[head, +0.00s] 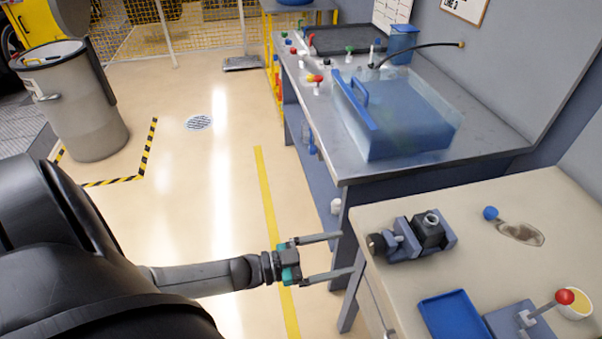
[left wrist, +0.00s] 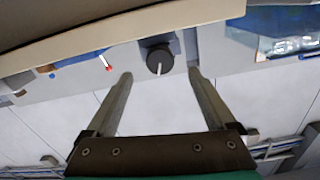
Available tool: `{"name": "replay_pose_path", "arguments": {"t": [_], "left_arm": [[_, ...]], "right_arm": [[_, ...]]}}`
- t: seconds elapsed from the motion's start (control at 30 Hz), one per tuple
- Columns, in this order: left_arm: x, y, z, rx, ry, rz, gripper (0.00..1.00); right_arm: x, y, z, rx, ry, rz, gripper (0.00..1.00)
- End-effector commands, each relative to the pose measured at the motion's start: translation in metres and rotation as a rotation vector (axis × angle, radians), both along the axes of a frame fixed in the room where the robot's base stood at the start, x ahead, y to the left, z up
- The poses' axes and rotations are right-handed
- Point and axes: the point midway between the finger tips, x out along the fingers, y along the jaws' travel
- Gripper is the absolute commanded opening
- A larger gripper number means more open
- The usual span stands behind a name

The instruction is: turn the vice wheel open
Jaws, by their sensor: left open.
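The vice (head: 432,232) sits near the left edge of the beige bench, dark with grey-blue parts. Its wheel (head: 377,245) is a small black knob facing left, toward my arm. My left gripper (head: 346,253) is open and empty, with its fingers pointing right at the wheel and its tips a short way short of it. In the left wrist view the wheel (left wrist: 158,62) is a dark disc with a pale bar, lying between the two open fingertips (left wrist: 161,73). I see no contact. My right gripper is not in view.
The beige bench (head: 390,285) also holds a blue tray (head: 453,316), a red-knobbed lever (head: 565,297), a yellow-filled bowl (head: 575,303) and a blue ball (head: 490,213) by a dark stain. Behind stands a grey bench with a blue tank (head: 405,125).

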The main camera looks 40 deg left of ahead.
Motion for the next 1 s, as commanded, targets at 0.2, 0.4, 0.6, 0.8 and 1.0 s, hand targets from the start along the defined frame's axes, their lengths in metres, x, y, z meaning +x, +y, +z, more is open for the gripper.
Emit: {"name": "replay_pose_path", "arguments": {"t": [0.2,0.4,0.6,0.8,1.0], "left_arm": [[-0.038,0.029,-0.001,0.002,0.004,0.000,0.89],[-0.057,0.045,0.000,0.001,-0.001,-0.001,0.89],[-0.062,0.049,0.000,0.000,-0.002,0.000,0.89],[-0.062,0.049,0.001,0.000,-0.002,0.000,0.89],[-0.062,0.048,0.000,0.000,-0.001,0.000,0.89]], "right_arm": [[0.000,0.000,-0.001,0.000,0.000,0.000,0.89],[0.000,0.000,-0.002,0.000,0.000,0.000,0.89],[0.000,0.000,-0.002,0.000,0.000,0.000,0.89],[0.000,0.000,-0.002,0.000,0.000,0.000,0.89],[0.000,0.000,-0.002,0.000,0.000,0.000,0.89]]}}
